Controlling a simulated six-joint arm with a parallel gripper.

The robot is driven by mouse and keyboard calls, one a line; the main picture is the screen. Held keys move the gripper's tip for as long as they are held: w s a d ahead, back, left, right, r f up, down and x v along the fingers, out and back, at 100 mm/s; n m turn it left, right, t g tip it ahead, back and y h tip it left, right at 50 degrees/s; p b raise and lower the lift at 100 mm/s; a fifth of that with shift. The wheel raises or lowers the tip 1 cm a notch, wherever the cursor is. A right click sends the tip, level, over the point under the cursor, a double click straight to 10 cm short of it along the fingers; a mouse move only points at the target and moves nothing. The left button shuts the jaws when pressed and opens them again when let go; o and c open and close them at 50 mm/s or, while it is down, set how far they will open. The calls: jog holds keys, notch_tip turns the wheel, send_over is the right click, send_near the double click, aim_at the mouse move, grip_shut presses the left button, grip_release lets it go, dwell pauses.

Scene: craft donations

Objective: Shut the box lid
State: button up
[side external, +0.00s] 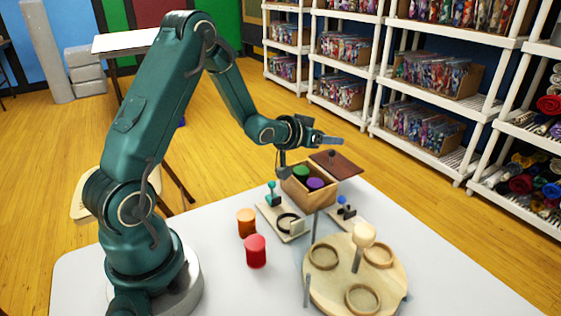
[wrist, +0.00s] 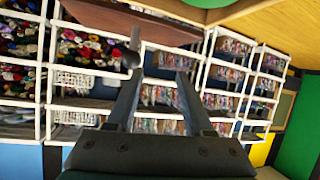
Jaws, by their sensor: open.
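The wooden box (side external: 300,196) stands at the far edge of the white table with its top open. A green cylinder (side external: 301,172) and a purple cylinder (side external: 315,184) are inside. Its dark red-brown lid (side external: 345,167) is swung open on the box's far right side, with a small dark knob (side external: 332,154). In the wrist view the lid (wrist: 120,18) fills the upper left, and the knob (wrist: 131,58) shows near the left fingertip; contact cannot be told. My gripper (side external: 338,141) is above the lid, pointing right, open and empty; its fingers (wrist: 158,75) are apart in the wrist view.
An orange cylinder (side external: 246,223) and a red cylinder (side external: 256,251) stand left of the box. Shelves (side external: 380,112) stand behind.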

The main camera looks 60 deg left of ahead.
aim_at(329, 153)
jog(key=shift+t+h, duration=0.3)
jog(key=shift+h, duration=0.4)
jog(key=s+d, duration=0.4)
jog(key=s, duration=0.1)
jog(key=shift+s+d+f, duration=0.1)
jog(key=shift+d, duration=0.05)
jog(key=shift+s+f, duration=0.1)
jog(key=shift+s, duration=0.05)
jog(key=shift+w, duration=0.3)
jog(key=shift+x, duration=2.25)
grip_shut()
